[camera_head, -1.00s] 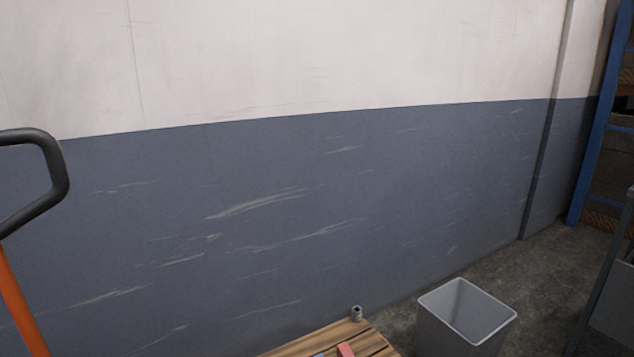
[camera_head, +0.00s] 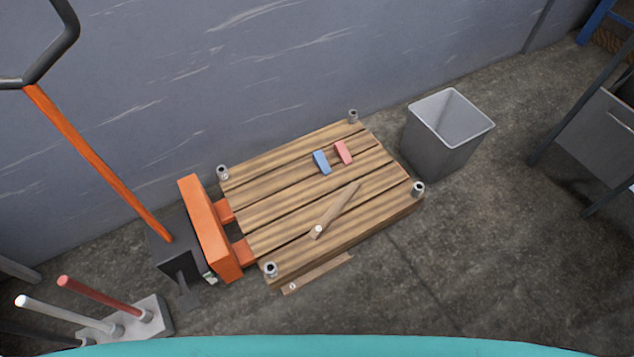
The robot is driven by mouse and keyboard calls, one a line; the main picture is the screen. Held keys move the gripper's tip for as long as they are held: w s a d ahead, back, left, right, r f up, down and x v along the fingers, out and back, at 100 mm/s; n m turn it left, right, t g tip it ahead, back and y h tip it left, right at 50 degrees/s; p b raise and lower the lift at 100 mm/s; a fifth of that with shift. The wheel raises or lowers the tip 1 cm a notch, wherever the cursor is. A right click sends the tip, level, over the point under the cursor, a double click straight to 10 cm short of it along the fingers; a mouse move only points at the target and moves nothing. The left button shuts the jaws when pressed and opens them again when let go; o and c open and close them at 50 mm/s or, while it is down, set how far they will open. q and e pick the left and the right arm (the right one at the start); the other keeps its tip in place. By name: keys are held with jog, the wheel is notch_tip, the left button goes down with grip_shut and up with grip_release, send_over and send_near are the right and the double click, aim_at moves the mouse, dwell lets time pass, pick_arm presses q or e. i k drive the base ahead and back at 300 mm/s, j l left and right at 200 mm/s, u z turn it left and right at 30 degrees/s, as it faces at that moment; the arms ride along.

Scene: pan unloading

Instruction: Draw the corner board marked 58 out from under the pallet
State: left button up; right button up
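The wooden pallet (camera_head: 290,190) lies on the floor near the wall, with a metal post at each corner. A thin brown board (camera_head: 318,274) lies on the floor along the pallet's front edge, partly under it. A small light mark shows near its left end, too small to read, so I cannot tell whether it is the corner board marked 58. The rest of it is hidden by the pallet. Neither of my grippers is in view.
An orange pallet jack (camera_head: 212,230) has its forks in the pallet's left side. A grey bin (camera_head: 437,145) stands right. A rod stand (camera_head: 155,318) is front left. Floor at front right is clear.

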aim_at(299, 283)
jog(key=k, duration=0.85)
jog(key=u, duration=0.35)
jog(key=i+l+u, duration=0.15)
jog(key=u, duration=0.2)
jog(key=i+l+u, duration=0.15)
jog(key=l+u, duration=0.2)
jog(key=i+l+u, duration=0.1)
jog(key=l+u, duration=0.25)
jog(key=i+l, duration=0.1)
jog(key=l, duration=0.3)
jog(key=i+l+u, duration=0.1)
jog(key=l, duration=0.35)
jog(key=i+l, duration=0.1)
jog(key=l, duration=0.3)
